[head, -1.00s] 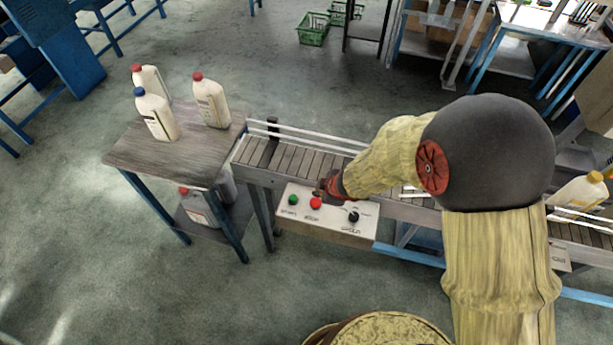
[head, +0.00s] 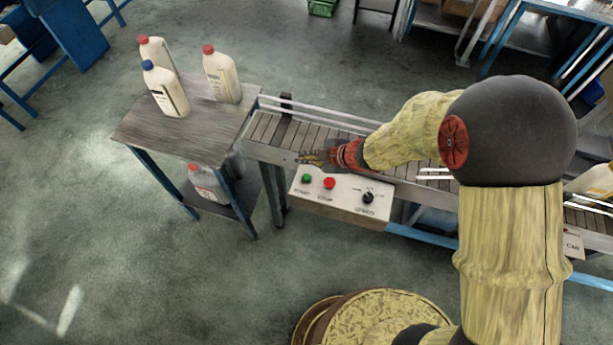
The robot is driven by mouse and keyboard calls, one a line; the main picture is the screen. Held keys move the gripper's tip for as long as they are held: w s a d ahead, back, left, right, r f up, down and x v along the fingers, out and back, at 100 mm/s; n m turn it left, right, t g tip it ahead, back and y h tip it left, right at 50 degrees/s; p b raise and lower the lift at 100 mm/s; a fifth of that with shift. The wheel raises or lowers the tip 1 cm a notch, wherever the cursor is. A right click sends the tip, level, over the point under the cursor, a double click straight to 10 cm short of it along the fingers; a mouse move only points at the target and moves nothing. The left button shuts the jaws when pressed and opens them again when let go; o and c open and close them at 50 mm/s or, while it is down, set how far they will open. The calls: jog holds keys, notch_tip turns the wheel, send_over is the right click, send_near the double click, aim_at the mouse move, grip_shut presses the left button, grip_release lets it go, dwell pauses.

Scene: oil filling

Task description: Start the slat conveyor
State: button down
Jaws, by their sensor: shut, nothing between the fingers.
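The slat conveyor (head: 280,131) runs from the small table at left toward the lower right, partly hidden behind my arm. A pale control box (head: 341,195) is fixed on its near side. It carries a green button (head: 307,178) at left, a red button (head: 330,183) beside it, and a black knob (head: 368,198) at right, with labels below. My gripper (head: 304,157) is shut and empty. In the picture it lies just above the green button, over the conveyor's near edge; its height above the box is hard to tell.
A small wooden-topped table (head: 150,128) stands at the conveyor's left end with several white bottles on it, one blue-capped (head: 165,90). Another bottle (head: 208,184) is on its lower shelf. A bottle (head: 594,179) sits on the conveyor at far right. Floor in front is clear.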

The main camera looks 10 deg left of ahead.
jog(key=b, duration=0.8)
send_over(306, 179)
notch_tip(306, 179, down, 8)
jog(key=shift+a, duration=0.1)
jog(key=shift+f, duration=0.25)
dwell(0.8)
jog(key=shift+f, duration=0.4)
